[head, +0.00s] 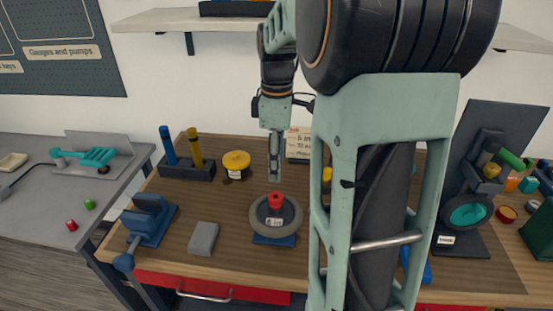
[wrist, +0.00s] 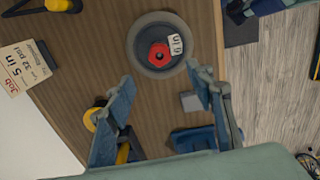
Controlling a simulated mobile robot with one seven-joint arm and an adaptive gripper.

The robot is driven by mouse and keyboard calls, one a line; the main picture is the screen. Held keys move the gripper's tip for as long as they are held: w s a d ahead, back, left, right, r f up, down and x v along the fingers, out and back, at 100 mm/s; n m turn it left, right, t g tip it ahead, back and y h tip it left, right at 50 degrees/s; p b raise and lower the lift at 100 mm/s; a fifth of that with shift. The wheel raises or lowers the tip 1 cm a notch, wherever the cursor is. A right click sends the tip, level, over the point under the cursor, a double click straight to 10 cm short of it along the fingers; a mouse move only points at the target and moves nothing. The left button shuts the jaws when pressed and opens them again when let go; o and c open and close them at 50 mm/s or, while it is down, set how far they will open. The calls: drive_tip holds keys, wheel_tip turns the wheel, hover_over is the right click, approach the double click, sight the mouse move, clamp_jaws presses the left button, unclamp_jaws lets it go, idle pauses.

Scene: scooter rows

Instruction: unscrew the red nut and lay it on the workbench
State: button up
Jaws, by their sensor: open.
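The red nut (head: 276,201) sits on top in the middle of a round dark grey wheel (head: 291,222), which rests on a blue base (head: 274,239) on the wooden workbench (head: 165,258). In the wrist view the red nut (wrist: 159,55) shows as a red hexagonal shape at the centre of the wheel (wrist: 143,31), with a small white tag (wrist: 175,44) beside it. My gripper (head: 274,179) points down above the nut, apart from it. In the wrist view my gripper (wrist: 163,78) has its two fingers spread wide with nothing between them.
A grey block (head: 203,239) and a blue vise (head: 149,220) stand left of the wheel. Behind are a yellow-lidded tin (head: 236,165), a dark holder (head: 187,169) with blue and yellow handles, and a job card (head: 298,143). The front left of the bench has bare wood.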

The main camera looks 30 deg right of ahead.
sight(275, 198)
drive_tip(key=shift+m, duration=0.7)
drive_tip(key=shift+c, duration=0.3)
drive_tip(key=shift+f, duration=0.1)
drive_tip(key=shift+c, duration=0.6)
drive_tip(key=f+n+b, duration=0.2)
drive_tip(key=f+b, duration=0.1)
drive_tip(key=f+n+b, duration=0.2)
drive_tip(key=f+n, duration=0.1)
drive_tip(key=f, duration=0.1)
drive_tip(key=f+n+b, duration=0.2)
drive_tip(key=f+b, duration=0.1)
drive_tip(key=shift+w+f+b, duration=0.35)
